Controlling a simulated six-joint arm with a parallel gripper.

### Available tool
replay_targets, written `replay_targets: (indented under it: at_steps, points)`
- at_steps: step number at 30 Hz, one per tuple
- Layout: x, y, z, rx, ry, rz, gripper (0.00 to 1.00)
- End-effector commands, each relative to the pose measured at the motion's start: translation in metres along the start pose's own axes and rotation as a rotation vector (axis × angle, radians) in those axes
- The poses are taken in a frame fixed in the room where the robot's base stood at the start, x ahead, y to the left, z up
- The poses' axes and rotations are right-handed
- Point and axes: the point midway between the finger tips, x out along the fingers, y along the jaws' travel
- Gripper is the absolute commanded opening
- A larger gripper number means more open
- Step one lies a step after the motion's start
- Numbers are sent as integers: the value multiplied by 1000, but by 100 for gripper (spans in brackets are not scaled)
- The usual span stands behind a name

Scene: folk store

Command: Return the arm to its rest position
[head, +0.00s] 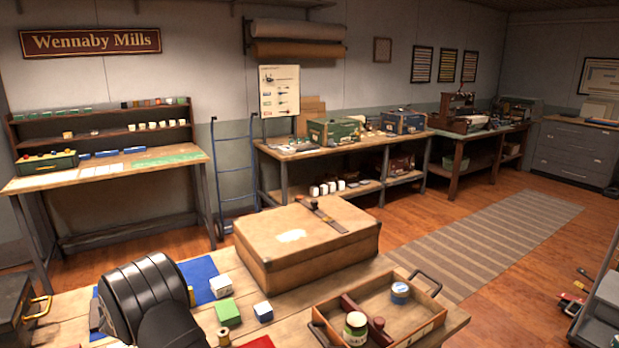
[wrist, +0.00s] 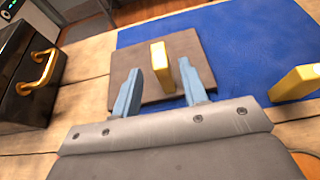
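My gripper (wrist: 158,66) shows in the wrist view with its two pale blue fingers spread apart. It is open and holds nothing. A yellow upright piece (wrist: 158,66) stands on a brown board (wrist: 211,62) and shows in the gap between the fingertips, with space on both sides. The board lies on a blue mat (wrist: 262,35). In the head view, my black arm (head: 140,295) is low over the left part of the front table (head: 275,335) and hides my gripper.
A black case with a yellow handle (wrist: 38,68) stands left. Another yellow piece (wrist: 296,84) is right. In the head view, white-topped blocks (head: 221,286), a green block (head: 228,312), a large tan case (head: 305,250) and a wooden tray (head: 440,320) stand right of my arm.

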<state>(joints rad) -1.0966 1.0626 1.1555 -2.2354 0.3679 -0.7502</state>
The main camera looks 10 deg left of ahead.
Motion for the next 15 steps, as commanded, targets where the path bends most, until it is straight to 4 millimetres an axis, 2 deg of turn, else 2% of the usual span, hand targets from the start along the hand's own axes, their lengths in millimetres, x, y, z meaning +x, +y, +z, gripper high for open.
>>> replay_targets:
  at_steps: [3, 15]
  points:
    - [19, 0, -1, 0, -1, -1, 40]
    - [73, 0, -2, 0, -1, -1, 40]
